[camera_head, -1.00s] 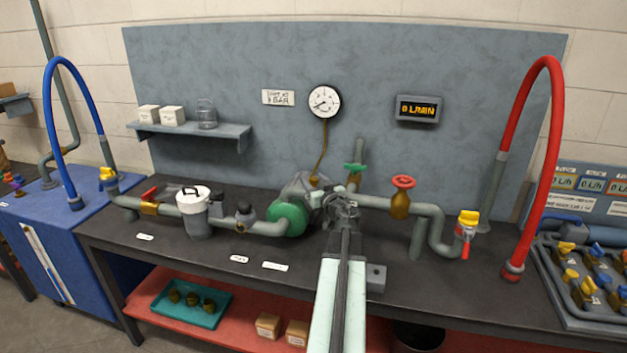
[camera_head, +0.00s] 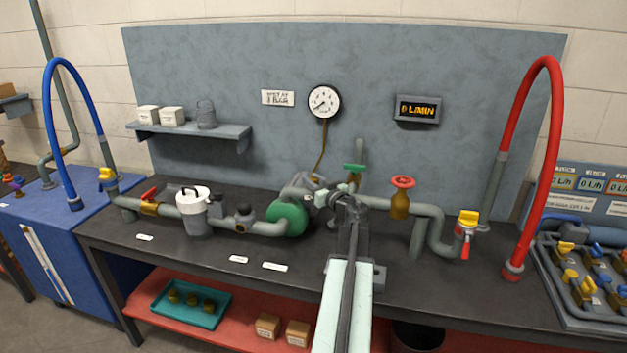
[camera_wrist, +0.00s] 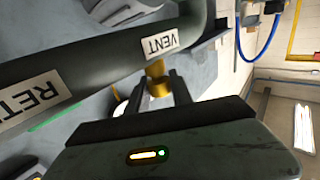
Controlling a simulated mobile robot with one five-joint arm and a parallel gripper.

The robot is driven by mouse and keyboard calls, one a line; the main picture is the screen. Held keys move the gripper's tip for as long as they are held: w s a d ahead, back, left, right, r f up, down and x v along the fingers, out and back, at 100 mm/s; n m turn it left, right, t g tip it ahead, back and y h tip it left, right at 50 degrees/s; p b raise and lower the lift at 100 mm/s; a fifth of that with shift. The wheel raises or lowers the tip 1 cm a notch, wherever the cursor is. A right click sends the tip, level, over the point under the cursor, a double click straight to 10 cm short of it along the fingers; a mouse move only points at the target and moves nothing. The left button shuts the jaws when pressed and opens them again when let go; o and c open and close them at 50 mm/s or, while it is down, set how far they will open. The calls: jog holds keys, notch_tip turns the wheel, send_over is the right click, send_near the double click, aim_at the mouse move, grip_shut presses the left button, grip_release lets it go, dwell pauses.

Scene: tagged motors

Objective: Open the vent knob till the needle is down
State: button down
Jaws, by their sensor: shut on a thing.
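The brass vent knob (camera_wrist: 158,86) sits under a pipe beside the white VENT label (camera_wrist: 160,43) in the wrist view. My gripper (camera_wrist: 154,92) has one finger on each side of the knob and is shut on it. In the head view my gripper (camera_head: 322,198) is beside the green pump (camera_head: 287,217) and hides the knob. The round white gauge (camera_head: 324,101) hangs on the grey back panel. Its dark needle appears to point to the lower left; the exact reading is too small to tell.
A red-wheeled brass valve (camera_head: 401,198) and a yellow-handled valve (camera_head: 468,220) stand right of my arm. A green-handled valve (camera_head: 354,170) is behind my gripper. A white-lidded canister (camera_head: 194,212) stands left. The bench front (camera_head: 205,258) is mostly clear.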

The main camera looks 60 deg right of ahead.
jog(key=shift+a, duration=0.1)
jog(key=c, duration=1.1)
grip_release()
jog(key=shift+w, duration=0.1)
jog(key=v, duration=0.8)
